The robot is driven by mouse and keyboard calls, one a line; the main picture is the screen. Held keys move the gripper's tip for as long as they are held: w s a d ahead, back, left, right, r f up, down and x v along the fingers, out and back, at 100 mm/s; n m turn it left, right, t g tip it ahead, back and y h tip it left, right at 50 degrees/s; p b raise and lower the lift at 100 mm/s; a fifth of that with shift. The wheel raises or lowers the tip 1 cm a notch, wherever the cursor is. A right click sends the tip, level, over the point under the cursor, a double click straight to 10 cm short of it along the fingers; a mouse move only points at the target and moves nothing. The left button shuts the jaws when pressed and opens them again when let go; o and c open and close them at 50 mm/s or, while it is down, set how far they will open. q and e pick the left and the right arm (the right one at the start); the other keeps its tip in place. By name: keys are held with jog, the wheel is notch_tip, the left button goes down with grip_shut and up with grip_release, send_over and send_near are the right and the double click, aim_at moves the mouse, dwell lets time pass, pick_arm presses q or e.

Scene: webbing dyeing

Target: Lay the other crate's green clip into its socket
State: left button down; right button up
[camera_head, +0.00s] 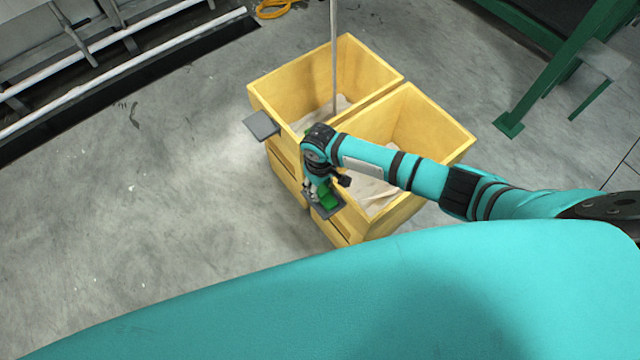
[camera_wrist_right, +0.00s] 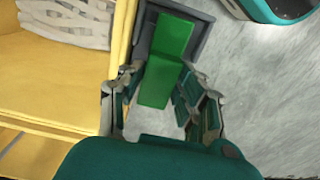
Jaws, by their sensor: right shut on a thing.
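My right gripper (camera_head: 318,192) points down at the outer side of the nearer yellow crate (camera_head: 433,125). It is shut on the green clip (camera_head: 330,200), which shows as a long green bar between the fingers in the right wrist view (camera_wrist_right: 160,80). The clip's far end overlaps the grey socket (camera_wrist_right: 203,38) fixed beside the crate wall. I cannot tell whether the clip touches the socket's floor. The socket's edge also shows under the gripper in the head view (camera_head: 322,212). My left gripper is out of view.
The farther yellow crate (camera_head: 290,78) stands against the nearer one, with a grey plate (camera_head: 261,125) sticking out from its side. Pale webbing (camera_wrist_right: 65,20) lies in the nearer crate. A strand hangs into the farther crate. Green steelwork stands at right. Floor at left is clear.

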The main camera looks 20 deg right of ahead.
dwell(0.3)
jog(key=o, duration=1.2)
